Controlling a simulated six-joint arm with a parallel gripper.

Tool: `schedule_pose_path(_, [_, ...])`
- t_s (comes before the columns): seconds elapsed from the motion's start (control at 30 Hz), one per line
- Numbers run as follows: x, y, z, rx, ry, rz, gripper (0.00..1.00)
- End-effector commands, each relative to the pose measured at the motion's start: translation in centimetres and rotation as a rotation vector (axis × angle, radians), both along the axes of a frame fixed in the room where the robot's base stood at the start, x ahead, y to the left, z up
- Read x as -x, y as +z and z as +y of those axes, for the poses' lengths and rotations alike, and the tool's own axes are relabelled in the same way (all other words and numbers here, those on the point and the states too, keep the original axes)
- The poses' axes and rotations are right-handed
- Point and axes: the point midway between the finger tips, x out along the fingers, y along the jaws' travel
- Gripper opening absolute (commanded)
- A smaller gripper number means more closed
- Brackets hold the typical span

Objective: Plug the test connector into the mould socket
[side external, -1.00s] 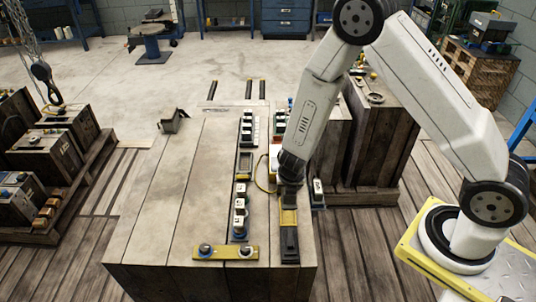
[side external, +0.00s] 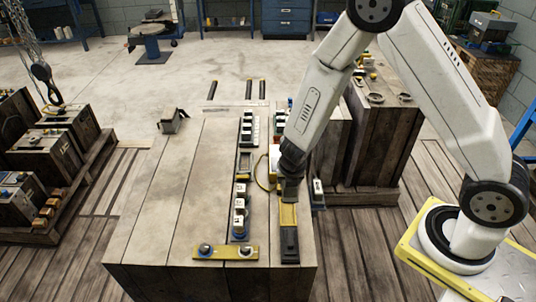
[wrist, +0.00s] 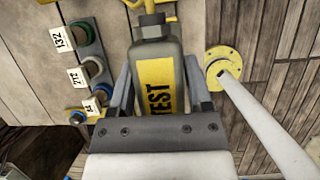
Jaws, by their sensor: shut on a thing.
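My gripper (wrist: 155,95) is shut on a grey connector (wrist: 153,47) with a yellow TEST label; its fingers press on either side of it. I cannot tell which fitting is the mould socket. Ringed fittings with number tags (wrist: 82,62) stand left of the connector in the wrist view.
A row of tagged fittings (side external: 240,212) runs along the block (side external: 165,215), left of my gripper. A yellow plate (side external: 225,252) with two dark knobs lies at the front. A yellow cable (side external: 262,175) loops beside my gripper. The block's left half is mostly clear.

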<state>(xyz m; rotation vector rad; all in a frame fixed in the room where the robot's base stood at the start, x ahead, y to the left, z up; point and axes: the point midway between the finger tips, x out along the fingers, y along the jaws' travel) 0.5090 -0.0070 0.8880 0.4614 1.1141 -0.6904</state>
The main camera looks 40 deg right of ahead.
Motion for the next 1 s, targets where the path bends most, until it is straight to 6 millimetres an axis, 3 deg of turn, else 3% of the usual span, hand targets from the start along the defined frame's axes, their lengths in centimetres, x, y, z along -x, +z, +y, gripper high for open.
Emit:
schedule_pose_path(0.27, [-0.6,0.0,-0.1,0.000,-0.003,-0.002,0.00])
schedule_pose_path(0.47, [-2.4,-0.1,-0.5,0.000,-0.008,-0.003,0.00])
schedule_pose_path(1.0, [-11.4,-0.7,-2.6,-0.001,-0.037,-0.002,0.00])
